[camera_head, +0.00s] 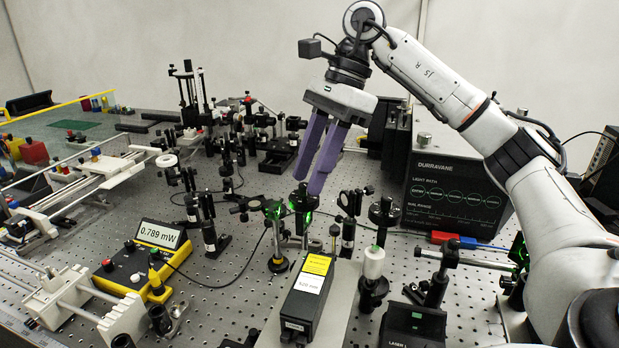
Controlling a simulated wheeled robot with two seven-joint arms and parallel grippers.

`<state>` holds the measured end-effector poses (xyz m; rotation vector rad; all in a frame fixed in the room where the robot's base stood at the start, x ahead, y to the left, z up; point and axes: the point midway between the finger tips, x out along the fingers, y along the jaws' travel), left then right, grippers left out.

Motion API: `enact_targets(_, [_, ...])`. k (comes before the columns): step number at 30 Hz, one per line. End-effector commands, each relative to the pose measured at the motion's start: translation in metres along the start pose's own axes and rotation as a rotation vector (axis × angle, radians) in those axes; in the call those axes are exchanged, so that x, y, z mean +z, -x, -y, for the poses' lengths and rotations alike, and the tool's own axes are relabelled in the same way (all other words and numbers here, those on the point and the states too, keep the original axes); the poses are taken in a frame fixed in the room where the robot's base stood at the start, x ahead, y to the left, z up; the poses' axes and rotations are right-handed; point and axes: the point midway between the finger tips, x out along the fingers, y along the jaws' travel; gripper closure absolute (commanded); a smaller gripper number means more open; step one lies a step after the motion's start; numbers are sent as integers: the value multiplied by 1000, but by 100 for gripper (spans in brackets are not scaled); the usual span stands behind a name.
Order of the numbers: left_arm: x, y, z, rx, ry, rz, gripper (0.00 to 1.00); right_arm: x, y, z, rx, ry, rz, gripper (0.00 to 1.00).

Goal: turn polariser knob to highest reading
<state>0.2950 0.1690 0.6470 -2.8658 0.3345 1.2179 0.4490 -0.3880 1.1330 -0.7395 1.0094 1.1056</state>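My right gripper (308,184) comes in from the upper right, its two purple fingers pointing down. A narrow gap shows between the fingers and nothing is held. Its tips hang just above a black optic mount (304,199) with green light on it, apparently without touching. Which mount carries the polariser knob I cannot tell for sure; the knob itself is not clear. The yellow and black power meter (130,272) stands at the left, and its display (159,235) reads 0.789 mW. My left gripper is out of view.
A yellow-labelled black laser box (308,298) stands in front of the mounts. A white-topped post (373,262) is to its right. The black Durravane box (455,190) stands behind, and several posts crowd the perforated bench (225,300). A cable runs from the meter.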

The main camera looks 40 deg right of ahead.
Motion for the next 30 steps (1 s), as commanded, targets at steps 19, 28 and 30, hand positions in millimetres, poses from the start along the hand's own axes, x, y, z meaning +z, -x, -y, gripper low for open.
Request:
enact_targets(19, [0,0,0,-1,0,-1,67,0,-8,0,0,-1,0,100])
enact_targets(28, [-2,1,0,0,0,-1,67,0,-8,-2,-62,-148,-2,100])
enact_targets(30, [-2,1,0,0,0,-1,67,0,-8,-3,-84,-202,-2,100])
